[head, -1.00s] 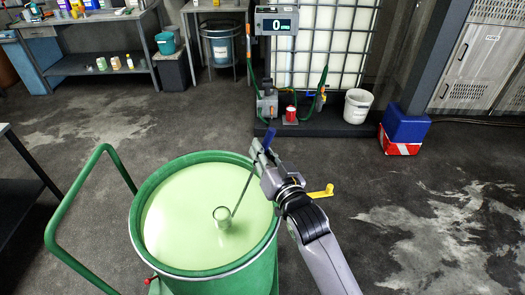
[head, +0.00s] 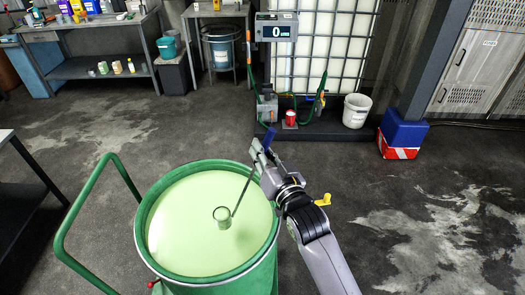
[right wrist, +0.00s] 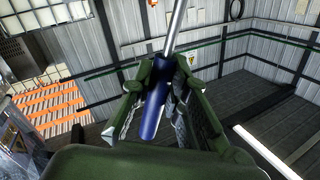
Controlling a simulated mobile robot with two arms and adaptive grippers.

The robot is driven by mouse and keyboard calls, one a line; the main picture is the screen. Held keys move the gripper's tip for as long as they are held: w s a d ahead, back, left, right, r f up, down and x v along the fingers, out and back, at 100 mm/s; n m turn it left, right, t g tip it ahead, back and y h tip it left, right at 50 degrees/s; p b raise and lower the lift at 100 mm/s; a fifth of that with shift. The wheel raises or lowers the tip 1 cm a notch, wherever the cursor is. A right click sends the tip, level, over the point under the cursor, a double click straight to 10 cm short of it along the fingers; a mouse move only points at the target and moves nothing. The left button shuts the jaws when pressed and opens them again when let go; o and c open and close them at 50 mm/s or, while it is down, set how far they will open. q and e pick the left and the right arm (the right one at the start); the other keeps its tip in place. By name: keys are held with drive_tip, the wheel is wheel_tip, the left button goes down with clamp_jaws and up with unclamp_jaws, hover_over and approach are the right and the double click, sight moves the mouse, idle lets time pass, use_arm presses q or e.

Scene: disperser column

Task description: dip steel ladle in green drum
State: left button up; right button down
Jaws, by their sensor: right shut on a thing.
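The green drum (head: 258,277) stands open in front of me, filled near its rim with pale green liquid (head: 180,225). My right gripper (head: 262,153) is beside and above the drum's far right rim, shut on the blue handle of the steel ladle (head: 242,191). The right wrist view shows the blue grip (right wrist: 155,108) between the fingers of the right gripper (right wrist: 158,82) and the steel shaft running up from it. The ladle's cup (head: 223,217) hangs upright inside the drum's outline, low over or at the liquid; I cannot tell whether it touches. My left gripper is not in view.
A green cart handle (head: 85,200) rises left of the drum. A dark table (head: 20,190) stands at the left edge. A caged white tank (head: 325,55), a white bucket (head: 356,110) and a blue and red box (head: 402,133) stand behind. The floor at right is clear.

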drive_tip(key=shift+r+p, duration=1.15)
drive_tip(key=shift+r, duration=0.4)
drive_tip(key=shift+s+f, duration=0.1)
drive_tip(key=shift+f, duration=0.05)
